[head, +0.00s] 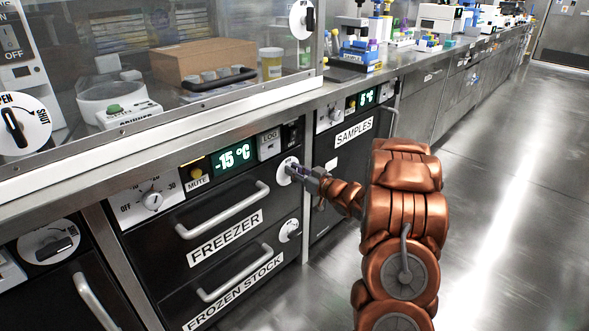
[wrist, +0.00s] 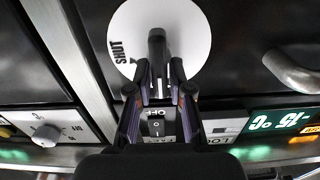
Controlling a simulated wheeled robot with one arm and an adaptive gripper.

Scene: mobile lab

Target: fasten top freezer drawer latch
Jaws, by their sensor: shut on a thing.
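The top freezer drawer (head: 250,207) is black with a grey bar handle and a FREEZER label; it looks closed. Its latch is a round white dial (head: 284,163) at the drawer's upper right, partly hidden by my gripper. In the wrist view, the dial (wrist: 195,35) has the word SHUT at its lower left and a black lever (wrist: 157,48) standing upright in the picture. My gripper (wrist: 160,82) has its fingertips on either side of the lever's near end and is shut on it. In the head view, my gripper (head: 297,172) reaches the dial from the right.
The FROZEN STOCK drawer below has its own white latch dial (head: 290,230). Above are the -15 °C display (head: 232,155) and a temperature knob (head: 152,200). The SAMPLES unit (head: 352,133) stands to the right. The floor (head: 500,220) on the right is clear.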

